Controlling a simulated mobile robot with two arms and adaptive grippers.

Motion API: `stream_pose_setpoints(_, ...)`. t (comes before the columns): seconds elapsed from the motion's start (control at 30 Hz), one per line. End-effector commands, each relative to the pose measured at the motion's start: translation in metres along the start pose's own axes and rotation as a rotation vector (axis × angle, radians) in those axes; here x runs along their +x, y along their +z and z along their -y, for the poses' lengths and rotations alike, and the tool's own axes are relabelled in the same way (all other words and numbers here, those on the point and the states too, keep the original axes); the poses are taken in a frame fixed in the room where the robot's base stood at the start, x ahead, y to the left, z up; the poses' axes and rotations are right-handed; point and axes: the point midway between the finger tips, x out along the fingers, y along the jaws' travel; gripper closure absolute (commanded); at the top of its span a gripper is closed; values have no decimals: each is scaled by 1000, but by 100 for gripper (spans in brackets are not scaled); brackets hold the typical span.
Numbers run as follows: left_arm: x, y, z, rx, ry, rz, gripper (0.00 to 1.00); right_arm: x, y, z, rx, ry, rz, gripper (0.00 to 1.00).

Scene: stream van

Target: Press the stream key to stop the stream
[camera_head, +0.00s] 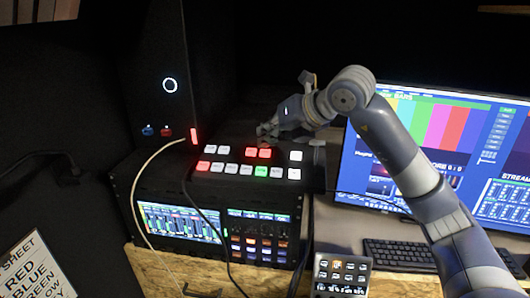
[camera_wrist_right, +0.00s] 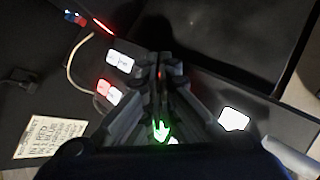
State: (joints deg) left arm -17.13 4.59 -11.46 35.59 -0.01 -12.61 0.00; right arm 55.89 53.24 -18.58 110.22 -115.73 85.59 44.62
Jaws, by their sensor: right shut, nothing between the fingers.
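The switcher panel (camera_head: 240,185) is a black box top with two rows of lit keys. The back row has two white keys (camera_head: 216,149), two red keys (camera_head: 258,153) and a separate white key (camera_head: 295,156). I cannot read which one is the stream key. My right gripper (camera_head: 268,131) is shut and empty, just behind the red pair; contact cannot be told. In the wrist view its fingers (camera_wrist_right: 160,75) partly cover the panel, with green light (camera_wrist_right: 162,130) between them.
A monitor (camera_head: 430,140) with colour bars and a stream panel stands at right, behind my right forearm. A keyboard (camera_head: 400,254) and a small key pad (camera_head: 342,275) lie in front. Cables (camera_head: 130,190) hang over the panel's left side. A printed sheet (camera_head: 38,265) is at lower left.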

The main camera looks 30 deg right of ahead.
Motion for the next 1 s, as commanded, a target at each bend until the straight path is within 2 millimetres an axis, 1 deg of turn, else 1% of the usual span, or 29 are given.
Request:
stream_pose_setpoints(0.53, 0, 1, 0, 0, 0, 2, 60, 0, 0, 0, 0, 0, 0, 100)
stream_pose_setpoints(0.8, 8, 2, 0, 0, 0, 2, 60, 6, -5, 4, 0, -1, 0, 100)
stream_pose_setpoints(1.0, 7, 2, 0, 0, 0, 3, 60, 6, -4, 4, 0, 0, 0, 100)
